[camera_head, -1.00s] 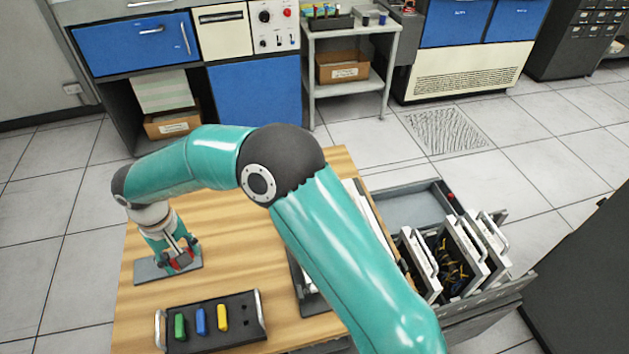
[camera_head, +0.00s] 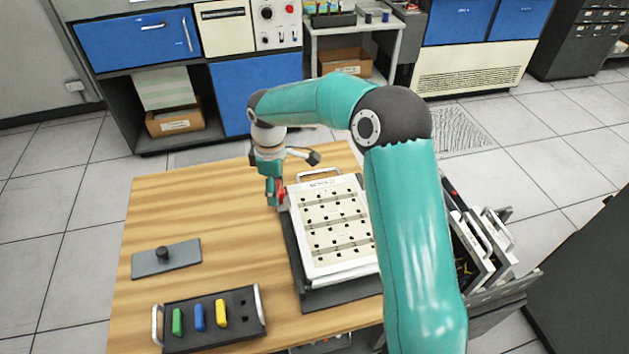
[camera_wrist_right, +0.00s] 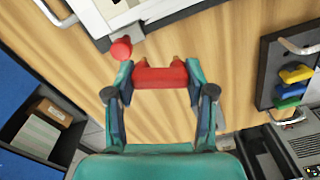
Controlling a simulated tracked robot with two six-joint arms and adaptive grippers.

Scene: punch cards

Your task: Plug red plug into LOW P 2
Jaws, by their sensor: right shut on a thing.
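My right gripper (camera_head: 276,194) is shut on the red plug (camera_wrist_right: 160,75), which lies across between its two fingers in the right wrist view. In the head view the red plug (camera_head: 281,189) is small and partly hidden by the gripper, at the upper left edge of the white socket panel (camera_head: 350,262). The panel has rows of dark sockets, and its labels are too small to read. The panel's edge also shows at the top of the wrist view (camera_wrist_right: 118,14). I cannot tell whether the plug touches it. My left gripper is not in view.
A dark holder (camera_head: 243,326) with green, blue and yellow plugs lies at the front left. A grey plate (camera_head: 180,262) with a black knob lies behind it. A round red piece (camera_wrist_right: 121,48) sits near the panel edge. Bare wooden table (camera_head: 215,225) lies left of the panel.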

